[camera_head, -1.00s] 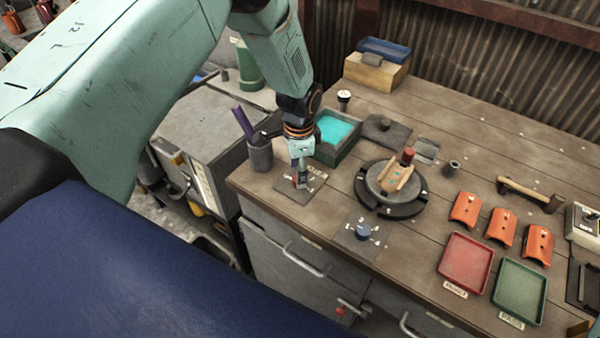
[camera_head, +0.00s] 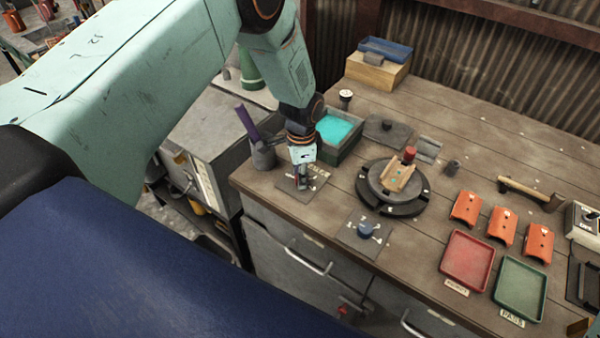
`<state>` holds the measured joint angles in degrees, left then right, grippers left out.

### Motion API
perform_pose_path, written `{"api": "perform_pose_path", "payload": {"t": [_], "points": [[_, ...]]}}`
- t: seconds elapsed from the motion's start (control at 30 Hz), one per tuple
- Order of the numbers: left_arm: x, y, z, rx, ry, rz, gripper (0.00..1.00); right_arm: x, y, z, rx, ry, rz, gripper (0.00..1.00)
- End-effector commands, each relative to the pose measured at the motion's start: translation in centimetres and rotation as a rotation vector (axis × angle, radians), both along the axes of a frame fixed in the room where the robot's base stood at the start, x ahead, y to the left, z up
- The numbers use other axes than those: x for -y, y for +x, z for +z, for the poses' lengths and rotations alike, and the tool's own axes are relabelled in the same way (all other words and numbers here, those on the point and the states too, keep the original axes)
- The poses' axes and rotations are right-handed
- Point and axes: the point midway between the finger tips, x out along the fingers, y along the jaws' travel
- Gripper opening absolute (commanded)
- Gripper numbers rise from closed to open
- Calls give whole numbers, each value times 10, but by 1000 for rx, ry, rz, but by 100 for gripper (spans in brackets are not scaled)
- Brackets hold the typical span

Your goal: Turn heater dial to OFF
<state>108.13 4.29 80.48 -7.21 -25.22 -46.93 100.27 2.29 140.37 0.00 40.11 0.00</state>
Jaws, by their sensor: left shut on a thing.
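My left gripper (camera_head: 303,181) points down at the front left of the bench, over a small dark plate (camera_head: 289,191) with pale markings. It is shut on the dial on that plate; the fingers hide almost all of the dial, and its pointer position cannot be read. A second dial, with a blue knob (camera_head: 365,230), sits on another grey plate (camera_head: 352,240) with white marks to the right and nearer the front edge. The lettering on both plates is too small to read. My right gripper is not in view.
A grey cup (camera_head: 262,155) with a purple-handled tool stands close left of the gripper. A tray of turquoise material (camera_head: 345,150) is just behind it. A round turntable (camera_head: 391,209) stands to the right. Orange parts, a red tray (camera_head: 467,261) and a green tray (camera_head: 520,291) lie farther right.

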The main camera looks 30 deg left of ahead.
Motion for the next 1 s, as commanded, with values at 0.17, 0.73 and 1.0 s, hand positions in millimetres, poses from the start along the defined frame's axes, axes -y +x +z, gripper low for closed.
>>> {"api": "perform_pose_path", "payload": {"t": [0.17,0.73,1.0], "points": [[-1,-1,1,-4,0,0,2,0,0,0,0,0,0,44],[1,0,0,-2,0,182,1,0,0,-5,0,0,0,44],[2,-1,-1,-2,-1,432,1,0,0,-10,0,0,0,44]]}}
